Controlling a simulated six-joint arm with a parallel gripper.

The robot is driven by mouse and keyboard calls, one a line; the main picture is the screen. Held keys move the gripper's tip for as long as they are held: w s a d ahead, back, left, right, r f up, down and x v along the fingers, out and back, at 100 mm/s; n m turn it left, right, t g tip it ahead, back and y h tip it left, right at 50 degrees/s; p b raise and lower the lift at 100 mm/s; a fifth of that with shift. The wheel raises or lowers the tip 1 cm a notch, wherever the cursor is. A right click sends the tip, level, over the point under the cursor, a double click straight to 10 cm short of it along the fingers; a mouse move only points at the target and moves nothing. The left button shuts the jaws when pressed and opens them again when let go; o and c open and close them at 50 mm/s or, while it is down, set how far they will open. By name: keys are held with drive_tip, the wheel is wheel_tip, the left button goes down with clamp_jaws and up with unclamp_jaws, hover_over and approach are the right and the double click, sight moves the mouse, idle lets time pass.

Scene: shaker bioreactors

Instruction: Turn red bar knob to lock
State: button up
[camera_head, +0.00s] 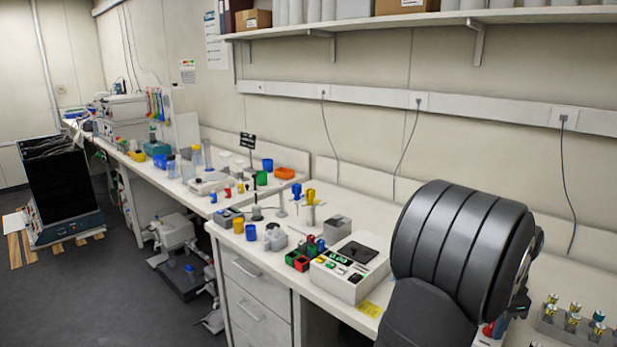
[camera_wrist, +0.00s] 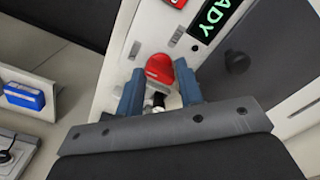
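A red knob (camera_wrist: 159,68) stands on a pale panel (camera_wrist: 150,25) in the wrist view. My gripper (camera_wrist: 158,78) is at the knob, with one blue-grey finger on either side of it. The fingers are apart and the knob nearly fills the gap; I cannot tell whether they press on it. The lower part of the knob is partly hidden between the fingers. A lit green display reading "READY" (camera_wrist: 211,17) is on the same panel, above and right of the knob. In the head view my dark arm hides the gripper and the knob.
Near my fingers are a second red part (camera_wrist: 177,3) and a dark round knob (camera_wrist: 237,61). A blue object (camera_wrist: 25,100) lies to the left. In the head view, a white device (camera_head: 345,285) and a vial rack (camera_head: 560,326) stand on the crowded bench.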

idle(0.3)
drive_tip(key=shift+r, duration=0.1)
idle(0.3)
wheel_tip(320, 180, up, 17)
drive_tip(key=n, duration=0.9)
wheel_tip(320, 180, down, 17)
drive_tip(key=shift+f, duration=0.1)
